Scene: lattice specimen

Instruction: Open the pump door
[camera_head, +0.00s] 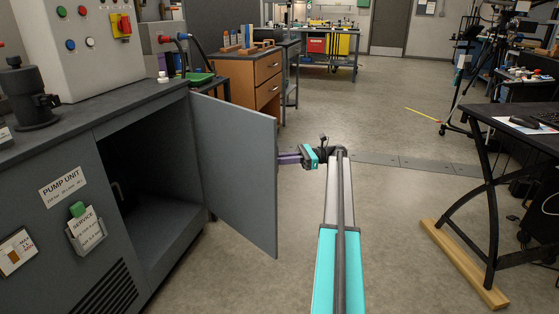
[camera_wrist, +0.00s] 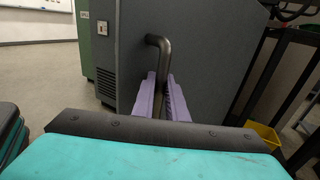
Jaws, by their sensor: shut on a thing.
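The pump door (camera_head: 236,170) is a flat grey panel standing wide open from the pump unit (camera_head: 60,190), swung out toward the right. The dark cabinet opening shows to its left. My gripper (camera_head: 282,158) is at the door's far side near its free edge, with the handle side hidden in the head view. In the wrist view the bent metal handle (camera_wrist: 163,60) runs down between the two purple fingers of my gripper (camera_wrist: 166,100). The fingers are shut on the handle. The door's grey face (camera_wrist: 205,60) fills the area behind it.
A wooden drawer cabinet (camera_head: 250,78) stands behind the door. A black desk (camera_head: 515,125) with a wooden foot beam (camera_head: 465,262) is at the right. Open floor (camera_head: 400,220) lies between door and desk. A yellow bin (camera_wrist: 262,134) shows at the lower right in the wrist view.

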